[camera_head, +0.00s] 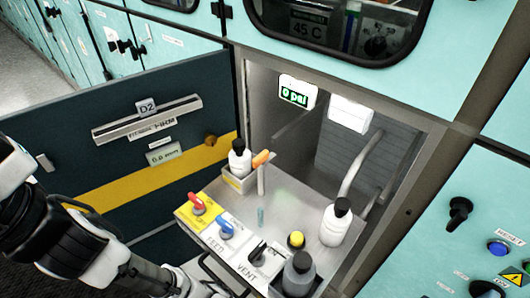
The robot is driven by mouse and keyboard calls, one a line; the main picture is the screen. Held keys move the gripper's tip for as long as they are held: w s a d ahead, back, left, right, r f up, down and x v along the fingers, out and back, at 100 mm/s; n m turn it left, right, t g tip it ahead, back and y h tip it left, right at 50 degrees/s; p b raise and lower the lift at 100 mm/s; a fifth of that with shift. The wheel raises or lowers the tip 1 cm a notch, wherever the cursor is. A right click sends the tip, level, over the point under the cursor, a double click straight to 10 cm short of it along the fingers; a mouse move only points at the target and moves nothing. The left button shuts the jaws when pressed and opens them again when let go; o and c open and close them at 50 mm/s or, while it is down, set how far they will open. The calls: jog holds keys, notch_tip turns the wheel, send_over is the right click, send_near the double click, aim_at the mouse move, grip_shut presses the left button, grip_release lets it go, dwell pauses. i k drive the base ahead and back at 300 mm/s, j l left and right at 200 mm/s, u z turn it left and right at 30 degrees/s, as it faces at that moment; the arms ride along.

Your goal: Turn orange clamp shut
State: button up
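The orange clamp (261,158) shows as a short orange handle at the top of a thin grey upright post, at the back left of a pull-out grey tray (285,205). Its handle slants up to the right. It stands just right of a white bottle with a black cap (240,160). Whether the clamp presses on anything is too small to tell. My arm reaches in from the left along the bottom edge, in front of the tray and well below the clamp. My gripper's fingers cannot be made out in this view.
A dark door marked D2 (60,150) stands open at left. The tray carries a red lever (197,203), a blue lever (226,229), a yellow button (296,239), a white bottle (335,225) and a grey bottle (298,275). Pipes (360,165) run behind.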

aim_at(259, 161)
jog(key=l+u, duration=0.15)
jog(key=u, duration=1.35)
jog(key=k+l+u, duration=0.1)
jog(key=k+l, duration=0.25)
jog(key=l, duration=0.15)
